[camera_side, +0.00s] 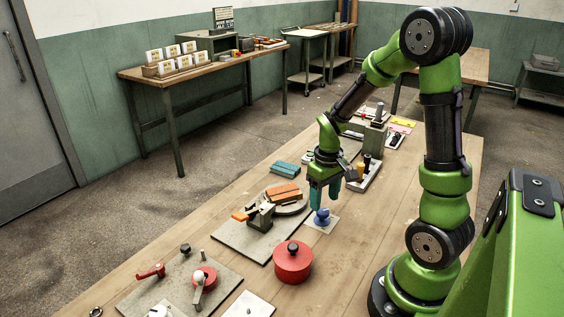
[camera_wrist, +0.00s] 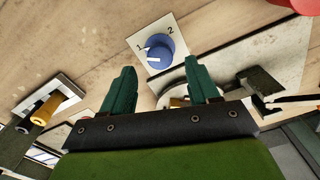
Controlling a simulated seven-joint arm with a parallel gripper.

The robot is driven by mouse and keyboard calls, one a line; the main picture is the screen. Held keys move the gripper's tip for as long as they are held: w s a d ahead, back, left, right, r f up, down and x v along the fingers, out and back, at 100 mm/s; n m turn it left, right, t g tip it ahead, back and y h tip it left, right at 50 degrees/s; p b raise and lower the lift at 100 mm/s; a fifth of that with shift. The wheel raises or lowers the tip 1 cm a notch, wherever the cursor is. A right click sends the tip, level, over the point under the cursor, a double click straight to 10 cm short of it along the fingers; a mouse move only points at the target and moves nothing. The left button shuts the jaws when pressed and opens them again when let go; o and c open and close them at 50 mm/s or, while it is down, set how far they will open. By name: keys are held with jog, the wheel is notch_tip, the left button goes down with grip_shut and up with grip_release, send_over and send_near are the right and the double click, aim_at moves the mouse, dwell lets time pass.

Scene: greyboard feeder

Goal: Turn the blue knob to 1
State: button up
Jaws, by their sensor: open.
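The blue knob (camera_side: 322,217) sits on a small white plate (camera_side: 313,224) on the wooden table. In the wrist view the knob (camera_wrist: 160,47) has the printed digits 1 and 2 on the plate (camera_wrist: 152,33) around it. A white mark shows on the knob's lower left part; I cannot tell exactly which way it points. My gripper (camera_side: 325,203) points down with its teal fingers just above the knob. In the wrist view the gripper (camera_wrist: 159,63) is open and empty, and the knob lies beyond the gap between its fingertips, not between the fingers.
A red lidded pot (camera_side: 293,263) stands in front of the knob. A grey board with a round base and orange blocks (camera_side: 283,194) lies to the left. A board with a red-handled lever (camera_side: 203,279) is at the front. Bare wood lies right of the knob.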

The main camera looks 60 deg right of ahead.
aim_at(323, 211)
notch_tip(323, 211, up, 13)
jog(key=shift+r, duration=0.2)
dwell(0.3)
